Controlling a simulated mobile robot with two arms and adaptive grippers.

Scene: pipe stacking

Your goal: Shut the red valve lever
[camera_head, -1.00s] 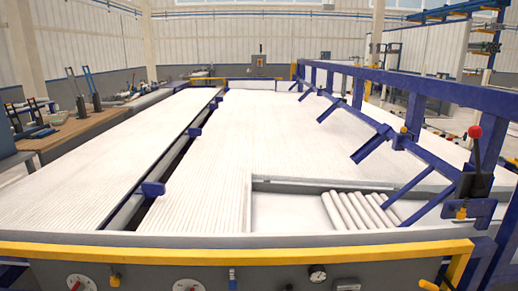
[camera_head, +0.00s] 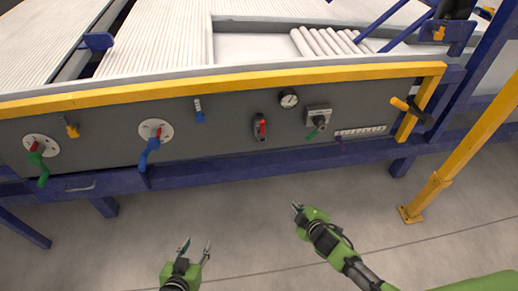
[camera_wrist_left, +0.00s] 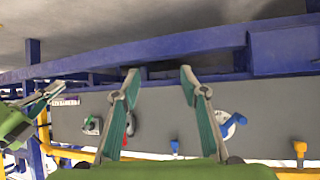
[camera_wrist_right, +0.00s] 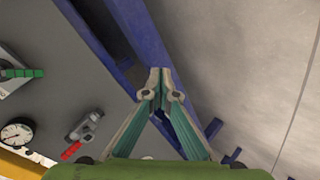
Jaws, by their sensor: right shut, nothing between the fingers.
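The red valve lever (camera_head: 262,128) is on a small grey valve on the dark front panel, left of the pressure gauge, and appears roughly upright. It also shows in the right wrist view (camera_wrist_right: 71,150), left of the fingers, and in the left wrist view (camera_wrist_left: 130,124). My right gripper (camera_head: 297,206) is shut and empty, in front of and below the panel, apart from the lever. Its fingertips meet in the right wrist view (camera_wrist_right: 161,92). My left gripper (camera_head: 196,246) is open and empty, lower and further left, with spread fingers (camera_wrist_left: 160,72) in the left wrist view.
The panel carries a gauge (camera_head: 289,99), a grey box with a green handle (camera_head: 318,120), a blue lever (camera_head: 149,152) and a green lever (camera_head: 39,165). A blue beam (camera_head: 220,162) runs below. A yellow post (camera_head: 470,150) stands right. The floor in front is clear.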

